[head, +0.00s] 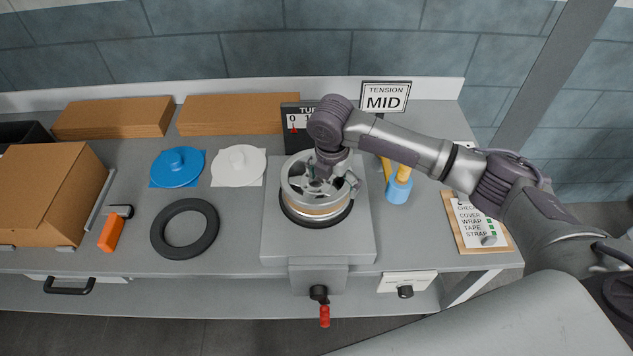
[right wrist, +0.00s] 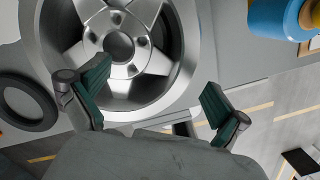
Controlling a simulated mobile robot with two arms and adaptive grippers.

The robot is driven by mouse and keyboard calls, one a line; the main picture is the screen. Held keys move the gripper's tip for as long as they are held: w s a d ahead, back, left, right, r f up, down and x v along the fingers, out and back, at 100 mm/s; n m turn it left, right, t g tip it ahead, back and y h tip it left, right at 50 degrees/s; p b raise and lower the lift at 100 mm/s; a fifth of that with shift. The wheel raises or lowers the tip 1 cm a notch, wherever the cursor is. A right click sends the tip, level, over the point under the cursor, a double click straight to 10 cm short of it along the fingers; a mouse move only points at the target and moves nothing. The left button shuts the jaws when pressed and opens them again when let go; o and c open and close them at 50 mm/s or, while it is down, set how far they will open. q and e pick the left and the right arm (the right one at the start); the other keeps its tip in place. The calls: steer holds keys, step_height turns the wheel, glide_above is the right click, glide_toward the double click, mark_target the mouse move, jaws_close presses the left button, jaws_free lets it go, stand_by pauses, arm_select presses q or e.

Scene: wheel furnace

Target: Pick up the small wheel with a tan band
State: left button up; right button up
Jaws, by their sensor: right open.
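The small silver wheel (head: 300,203) has spokes and a tan band low around its side. It lies flat over a black ring on the grey machine plate (head: 357,245). My right gripper (head: 335,182) is over the right part of the wheel, open with nothing held. In the right wrist view the wheel (right wrist: 160,62) fills the upper left. One finger of the right gripper (right wrist: 158,100) overlaps the spokes and the other is outside the rim. Whether the fingers touch the wheel I cannot tell. My left gripper is not in view.
A black tire (head: 185,252), an orange-handled tool (head: 111,233), a blue disc (head: 177,166) and a white disc (head: 239,164) lie left of the machine. A blue-based item (head: 398,191) and a checklist board (head: 470,233) are right. A red-handled crank (head: 324,313) sticks out in front.

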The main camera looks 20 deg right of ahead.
mark_target(335, 190)
steer(key=shift+d+f+p, duration=0.1)
steer(key=shift+f+p, duration=0.2)
steer(key=shift+f, duration=0.1)
steer(key=f, duration=0.2)
steer(key=f+p, duration=0.1)
steer(key=shift+w+d+f, duration=0.25)
steer(key=shift+w+d, duration=0.05)
steer(key=shift+f, duration=0.35)
steer(key=shift+c, duration=0.3)
steer(key=c, duration=1.6)
steer(key=shift+w+r, duration=0.1)
steer(key=shift+r, duration=0.05)
steer(key=shift+c, duration=0.8)
